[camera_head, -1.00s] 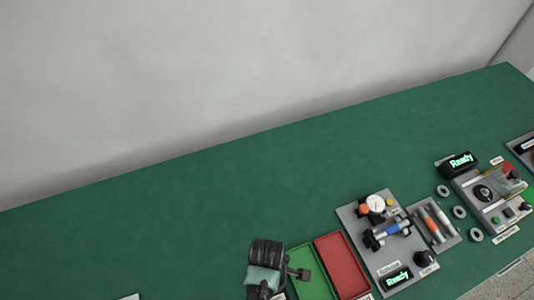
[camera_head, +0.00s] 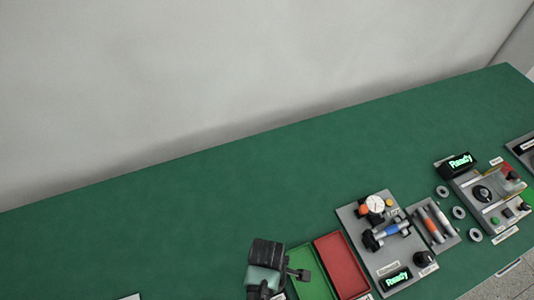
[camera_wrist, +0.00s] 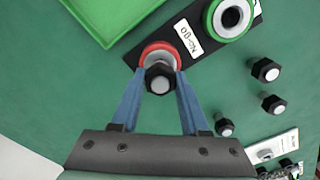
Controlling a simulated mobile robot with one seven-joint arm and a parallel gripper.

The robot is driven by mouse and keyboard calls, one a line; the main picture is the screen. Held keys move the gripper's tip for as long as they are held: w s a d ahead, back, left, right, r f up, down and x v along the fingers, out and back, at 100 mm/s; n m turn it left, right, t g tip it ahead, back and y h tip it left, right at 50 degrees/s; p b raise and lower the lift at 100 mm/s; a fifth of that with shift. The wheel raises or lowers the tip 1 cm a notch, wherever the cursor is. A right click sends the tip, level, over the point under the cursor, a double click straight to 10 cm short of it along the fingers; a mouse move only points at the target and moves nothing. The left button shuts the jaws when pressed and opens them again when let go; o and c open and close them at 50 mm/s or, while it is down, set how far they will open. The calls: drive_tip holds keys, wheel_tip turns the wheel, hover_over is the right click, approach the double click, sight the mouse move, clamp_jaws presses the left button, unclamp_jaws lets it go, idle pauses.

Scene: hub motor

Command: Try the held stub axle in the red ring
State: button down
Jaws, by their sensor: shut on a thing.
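In the wrist view my gripper (camera_wrist: 161,82) has its two blue fingers closed on the stub axle (camera_wrist: 159,79), seen end-on as a black hexagonal part with a grey round end. The red ring (camera_wrist: 148,50) lies directly behind the axle on a dark plate. The axle covers the ring's lower middle, so I cannot tell whether its far end is inside the ring or above it. A green ring (camera_wrist: 213,20) with a dark centre sits on the same plate, up and to the right.
A "NO-GO" label (camera_wrist: 187,36) lies between the rings. Several other stub axles (camera_wrist: 265,70) stand to the right. A green tray (camera_wrist: 100,38) is at upper left. In the head view, a red tray (camera_head: 342,265) and a gauge fixture (camera_head: 352,224) stand right of my arm.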

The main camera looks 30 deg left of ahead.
drive_tip(key=shift+f+b, duration=0.35)
drive_tip(key=shift+f, duration=0.1)
idle(0.3)
drive_tip(key=shift+r, duration=0.15)
idle(0.8)
drive_tip(key=shift+r+p, duration=0.35)
drive_tip(key=shift+p, duration=0.25)
drive_tip(key=shift+r, duration=0.2)
